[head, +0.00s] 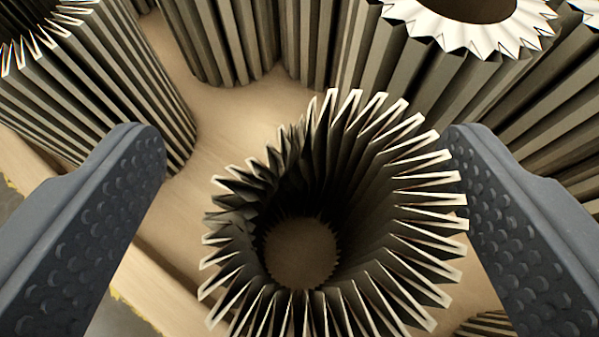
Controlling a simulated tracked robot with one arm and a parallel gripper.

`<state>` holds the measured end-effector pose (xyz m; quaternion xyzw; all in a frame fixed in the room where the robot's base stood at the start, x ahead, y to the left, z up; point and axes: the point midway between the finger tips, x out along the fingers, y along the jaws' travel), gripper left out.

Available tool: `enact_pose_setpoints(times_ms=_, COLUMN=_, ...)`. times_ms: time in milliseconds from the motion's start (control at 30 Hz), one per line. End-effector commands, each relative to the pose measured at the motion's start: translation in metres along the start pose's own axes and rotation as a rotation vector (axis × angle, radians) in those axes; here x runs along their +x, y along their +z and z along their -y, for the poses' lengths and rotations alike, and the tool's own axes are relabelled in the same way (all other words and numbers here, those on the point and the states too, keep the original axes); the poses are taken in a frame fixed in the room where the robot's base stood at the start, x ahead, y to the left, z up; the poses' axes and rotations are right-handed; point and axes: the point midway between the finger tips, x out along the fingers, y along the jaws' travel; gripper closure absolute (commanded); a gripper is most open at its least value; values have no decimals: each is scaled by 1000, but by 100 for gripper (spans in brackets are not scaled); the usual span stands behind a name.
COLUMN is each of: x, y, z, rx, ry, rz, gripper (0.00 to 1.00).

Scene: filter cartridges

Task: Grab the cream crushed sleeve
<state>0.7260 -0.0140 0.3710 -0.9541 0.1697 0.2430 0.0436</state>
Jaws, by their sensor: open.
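The cream crushed sleeve (405,245) is a pleated, hollow cylinder standing upright in the middle of the head view, its open top toward me. Its upper left wall is buckled inward and the pleats there are bunched together. A round patch of wooden floor shows through its bore. My gripper (302,150) is open, with one dark, dimpled finger on each side of the sleeve. The right finger appears close to the sleeve's right rim; I cannot tell if it touches. The left finger is clearly apart from it. The sleeve's lower edge is cut off by the frame.
Another pleated cartridge (120,85) stands at the upper left, near the left finger. More pleated cartridges (245,40) stand behind, one with a white toothed top ring (440,28) at the upper right. Bare wooden surface (230,120) shows between them. A wooden edge (150,295) runs along the lower left.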

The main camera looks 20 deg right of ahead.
Motion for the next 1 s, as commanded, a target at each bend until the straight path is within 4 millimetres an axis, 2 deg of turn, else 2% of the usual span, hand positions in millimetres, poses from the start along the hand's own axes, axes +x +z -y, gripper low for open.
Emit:
enact_pose_setpoints(times_ms=267, x=2, y=0, z=-1, rx=-1, ry=1, rz=1, gripper=23)
enact_pose_setpoints(times_ms=400, x=2, y=0, z=-1, rx=-1, ry=1, rz=1, gripper=56)
enact_pose_setpoints(times_ms=767, x=1, y=-2, z=-1, rx=-1, ry=1, rz=1, gripper=56)
enact_pose_setpoints(times_ms=1000, x=-10, y=-20, z=-1, rx=-2, ry=2, rz=3, gripper=56)
